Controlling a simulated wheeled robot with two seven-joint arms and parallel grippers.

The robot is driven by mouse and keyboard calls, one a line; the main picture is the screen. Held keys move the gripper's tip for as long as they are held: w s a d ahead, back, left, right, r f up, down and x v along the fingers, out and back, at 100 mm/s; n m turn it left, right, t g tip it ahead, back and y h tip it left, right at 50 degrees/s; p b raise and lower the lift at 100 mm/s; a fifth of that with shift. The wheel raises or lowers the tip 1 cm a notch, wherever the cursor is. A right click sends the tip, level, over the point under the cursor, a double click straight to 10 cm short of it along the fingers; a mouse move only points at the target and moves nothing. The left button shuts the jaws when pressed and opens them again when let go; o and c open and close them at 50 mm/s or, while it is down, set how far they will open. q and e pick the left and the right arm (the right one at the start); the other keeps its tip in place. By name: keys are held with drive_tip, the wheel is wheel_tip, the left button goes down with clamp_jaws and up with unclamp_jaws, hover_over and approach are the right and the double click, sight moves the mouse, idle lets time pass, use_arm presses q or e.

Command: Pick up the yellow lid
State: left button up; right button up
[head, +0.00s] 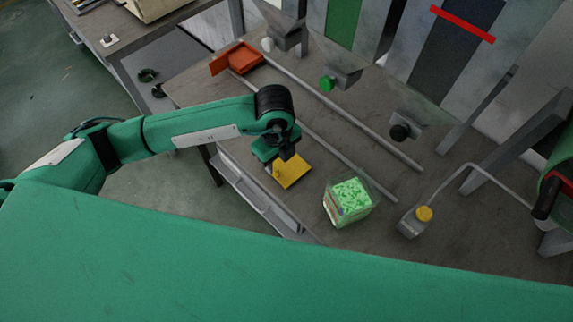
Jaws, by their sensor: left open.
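The yellow lid (293,171) lies flat on the grey workbench, near its front edge. My left gripper (282,169) is directly above the lid's left part, pointing down, and covers some of it. The fingers are open and small in the picture. I cannot tell whether they touch the lid or how they sit around its small raised part. My right gripper is not in the head view.
A clear box of green pieces (350,200) stands right of the lid. Metal rails (345,120) run across the workbench (300,220). An orange tray (237,58) lies at the back left.

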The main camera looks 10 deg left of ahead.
sight(276, 170)
use_arm(q)
drive_tip(key=f, duration=0.2)
drive_tip(key=f+p, duration=0.1)
drive_tip(key=shift+a+f, duration=0.35)
drive_tip(key=shift+w+f, duration=0.1)
drive_tip(key=shift+f, duration=0.4)
clamp_jaws()
drive_tip(key=shift+r, duration=0.1)
